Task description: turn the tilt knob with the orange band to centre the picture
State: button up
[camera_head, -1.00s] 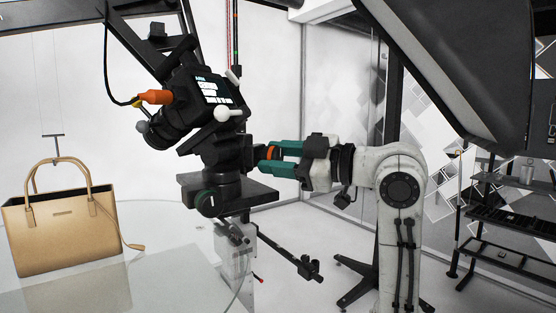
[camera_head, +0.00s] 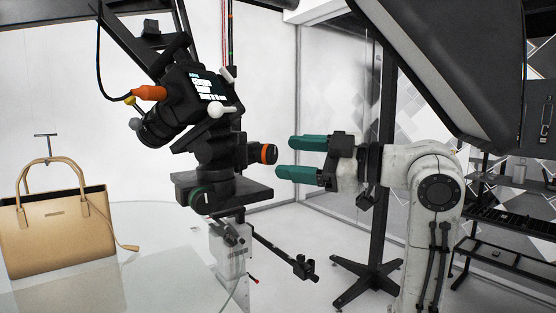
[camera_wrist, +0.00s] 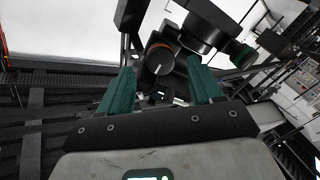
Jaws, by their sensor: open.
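The tilt knob with the orange band (camera_head: 268,153) sticks out to the right from the black tripod head under the camera (camera_head: 190,105). The camera is tilted, its lens pointing down to the left. My gripper (camera_head: 283,157) is open, with its two green fingers just right of the knob, apart from it and holding nothing. In the wrist view, the knob (camera_wrist: 160,59) shows face-on with a white mark, beyond and between the fingers (camera_wrist: 160,90). The camera's small screen (camera_head: 210,88) is too small to read.
A second knob with a green band (camera_head: 199,199) sits lower on the head. A tan handbag (camera_head: 58,228) stands on the glossy turntable (camera_head: 150,265). A large dark panel (camera_head: 450,70) hangs at upper right. Black shelves (camera_head: 500,215) stand at right.

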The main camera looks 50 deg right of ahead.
jog(key=v, duration=0.5)
jog(key=shift+s+b, duration=0.3)
jog(key=shift+s, duration=0.1)
jog(key=shift+d+f, duration=0.1)
